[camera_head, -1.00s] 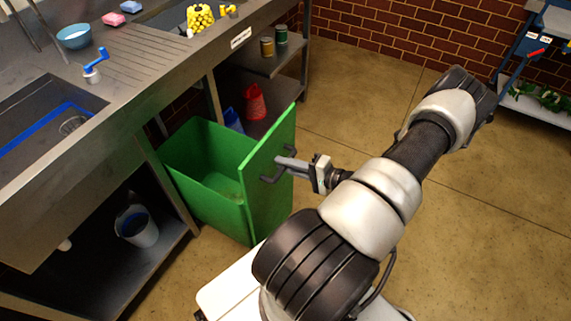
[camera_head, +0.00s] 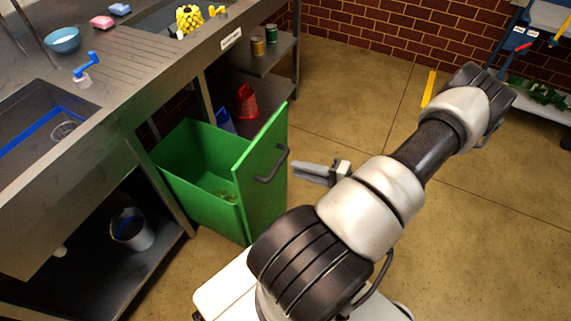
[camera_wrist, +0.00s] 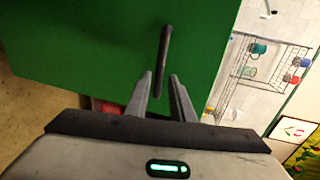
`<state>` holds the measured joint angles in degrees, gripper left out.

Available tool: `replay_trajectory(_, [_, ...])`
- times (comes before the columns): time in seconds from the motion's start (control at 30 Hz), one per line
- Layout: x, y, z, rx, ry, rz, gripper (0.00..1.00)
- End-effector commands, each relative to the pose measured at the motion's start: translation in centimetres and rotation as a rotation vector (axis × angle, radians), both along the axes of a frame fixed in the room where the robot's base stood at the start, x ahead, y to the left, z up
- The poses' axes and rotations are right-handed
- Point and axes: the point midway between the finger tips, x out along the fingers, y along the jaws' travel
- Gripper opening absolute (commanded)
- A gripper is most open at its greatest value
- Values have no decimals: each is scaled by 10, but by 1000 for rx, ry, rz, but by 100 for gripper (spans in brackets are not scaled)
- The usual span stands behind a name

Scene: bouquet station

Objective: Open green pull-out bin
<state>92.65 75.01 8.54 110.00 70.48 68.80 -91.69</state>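The green bin (camera_head: 199,194) stands pulled out from under the metal counter, its open top and inside showing, with some small debris at the bottom. Its front panel (camera_head: 262,195) carries a dark bar handle (camera_head: 271,166). In the wrist view the two fingers (camera_wrist: 161,76) are spread apart and point at the handle (camera_wrist: 164,50) on the green front panel (camera_wrist: 90,45).
The metal counter (camera_head: 155,72) runs along the left, with a grey bucket (camera_head: 131,229) on its lower shelf. A red container (camera_head: 246,101) and a blue one (camera_head: 225,121) stand behind the bin. The floor (camera_head: 350,100) beyond my arm is mostly clear.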

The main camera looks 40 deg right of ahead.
Motion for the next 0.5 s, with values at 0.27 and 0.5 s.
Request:
replay_trajectory(0.27, [-59,-22,13,-2,1,-1,22])
replay_trajectory(0.5, [-83,-30,19,0,0,1,22])
